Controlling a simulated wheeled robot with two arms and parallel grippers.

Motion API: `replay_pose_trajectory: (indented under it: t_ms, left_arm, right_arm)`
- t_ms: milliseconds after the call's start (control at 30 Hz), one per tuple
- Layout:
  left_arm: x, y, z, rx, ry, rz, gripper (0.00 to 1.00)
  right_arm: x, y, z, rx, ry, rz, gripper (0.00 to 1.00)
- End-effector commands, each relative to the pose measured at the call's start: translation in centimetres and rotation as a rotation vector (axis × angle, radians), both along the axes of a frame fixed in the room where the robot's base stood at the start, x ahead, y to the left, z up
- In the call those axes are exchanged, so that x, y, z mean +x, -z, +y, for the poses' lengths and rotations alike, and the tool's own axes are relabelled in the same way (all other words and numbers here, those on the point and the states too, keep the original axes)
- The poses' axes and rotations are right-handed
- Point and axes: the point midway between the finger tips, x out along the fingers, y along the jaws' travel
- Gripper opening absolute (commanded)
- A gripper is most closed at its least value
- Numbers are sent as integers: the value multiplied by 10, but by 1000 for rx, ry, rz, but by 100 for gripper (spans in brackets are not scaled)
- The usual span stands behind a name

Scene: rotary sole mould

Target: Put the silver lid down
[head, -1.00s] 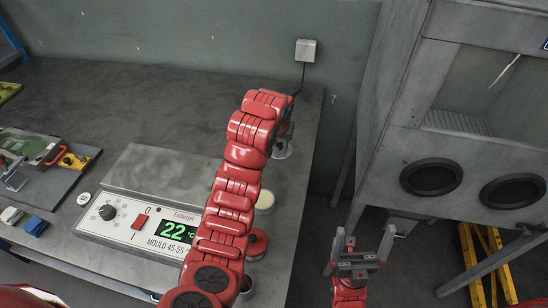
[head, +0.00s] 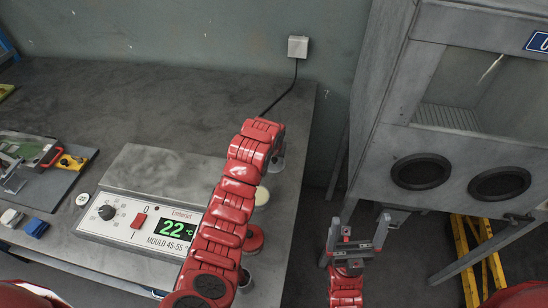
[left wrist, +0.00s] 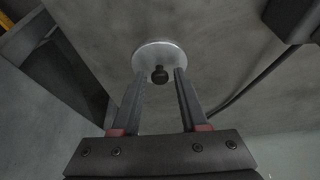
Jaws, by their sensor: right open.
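The silver lid, a round disc with a black knob, shows in the left wrist view (left wrist: 150,52), flat against the grey bench surface. I cannot tell for sure whether it touches the bench. My left gripper (left wrist: 160,78) has its two fingers on either side of the knob, with a gap on each side. In the head view the lid's edge (head: 276,164) shows beside the end of my left arm, near the bench's right edge; the arm hides most of the left gripper (head: 278,148). My right gripper (head: 356,236) is open and empty, off the bench to the right.
A cream-topped jar (head: 262,195) and a red-topped jar (head: 253,238) stand close to my left arm. A heater unit (head: 140,225) reading 22 is left of it. A cord (head: 279,96) runs to a wall box (head: 298,47). A grey cabinet (head: 455,110) stands right.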

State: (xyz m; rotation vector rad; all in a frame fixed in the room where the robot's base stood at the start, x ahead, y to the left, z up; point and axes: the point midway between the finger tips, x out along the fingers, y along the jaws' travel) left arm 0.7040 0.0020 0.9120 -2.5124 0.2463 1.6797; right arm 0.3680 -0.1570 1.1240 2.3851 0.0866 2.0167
Motion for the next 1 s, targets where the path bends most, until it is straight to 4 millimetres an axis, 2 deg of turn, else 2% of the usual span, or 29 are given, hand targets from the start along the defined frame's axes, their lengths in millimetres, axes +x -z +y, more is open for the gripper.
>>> replay_pose_trajectory:
  t_ms: [300,467,867,900,1000]
  left_arm:
    - [0,-1,0,0,0,0,55]
    - [-2,-11,0,-1,0,-2,55]
    - [-32,-90,6,-2,0,-6,55]
    - [-35,-99,7,-1,0,-4,55]
    - [-40,-109,8,0,1,0,55]
  right_arm:
    - [0,-1,0,0,0,0,100]
    - [0,-7,0,0,0,0,100]
    - [0,-36,0,0,0,0,100]
    - [0,-43,0,0,0,0,100]
    - [0,-57,0,0,0,0,100]
